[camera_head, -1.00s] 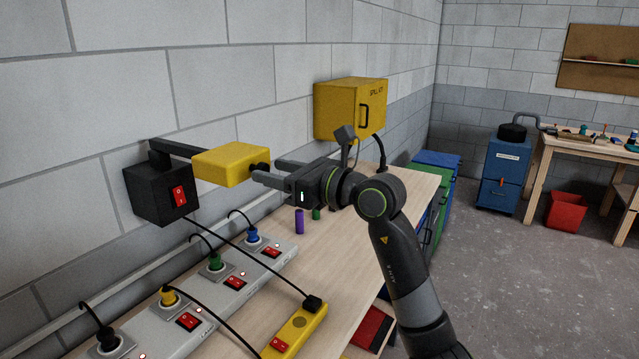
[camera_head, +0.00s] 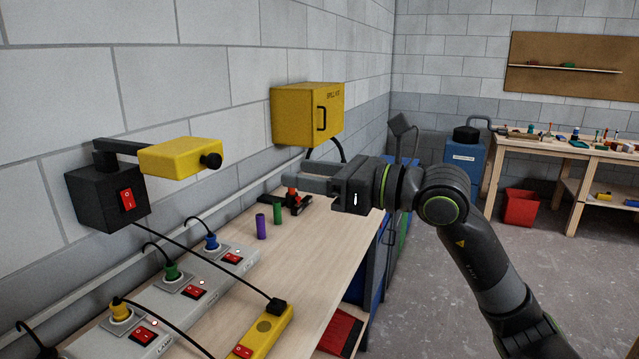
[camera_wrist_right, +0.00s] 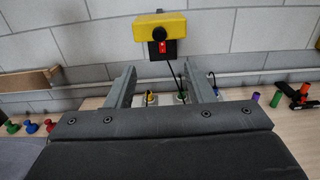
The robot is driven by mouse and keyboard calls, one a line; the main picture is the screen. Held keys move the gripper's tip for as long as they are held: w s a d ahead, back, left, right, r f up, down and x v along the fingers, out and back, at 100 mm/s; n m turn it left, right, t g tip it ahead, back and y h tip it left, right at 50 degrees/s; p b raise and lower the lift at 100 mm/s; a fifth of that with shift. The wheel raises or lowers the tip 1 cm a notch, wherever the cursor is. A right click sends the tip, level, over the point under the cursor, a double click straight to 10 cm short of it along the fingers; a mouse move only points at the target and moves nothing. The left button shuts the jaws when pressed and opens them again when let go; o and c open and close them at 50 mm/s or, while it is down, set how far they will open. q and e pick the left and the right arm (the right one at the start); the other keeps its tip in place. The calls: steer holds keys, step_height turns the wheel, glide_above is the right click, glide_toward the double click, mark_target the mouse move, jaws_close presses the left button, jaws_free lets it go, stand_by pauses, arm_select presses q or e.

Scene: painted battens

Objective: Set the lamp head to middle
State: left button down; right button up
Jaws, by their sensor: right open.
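The lamp has a yellow head (camera_head: 181,158) with a black knob (camera_head: 211,161) at its end. The head sits on a dark arm (camera_head: 122,147) above a black wall box (camera_head: 108,197) with a red switch (camera_head: 128,200). In the right wrist view the lamp head (camera_wrist_right: 160,24) is straight ahead, beyond the fingertips. My right gripper (camera_head: 294,174) is open and empty, to the right of the knob with a clear gap between them. Its two spread fingers (camera_wrist_right: 158,74) also show in the right wrist view. My left gripper is not in view.
Below the lamp, a power strip (camera_head: 160,310) with coloured plugs and red switches lies along the wall. Purple (camera_head: 261,227) and green (camera_head: 278,213) cylinders stand on the bench (camera_head: 300,262). A yellow cabinet (camera_head: 307,114) hangs behind my gripper.

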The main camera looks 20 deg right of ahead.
steer(key=shift+v, duration=0.8)
steer(key=shift+f, duration=0.1)
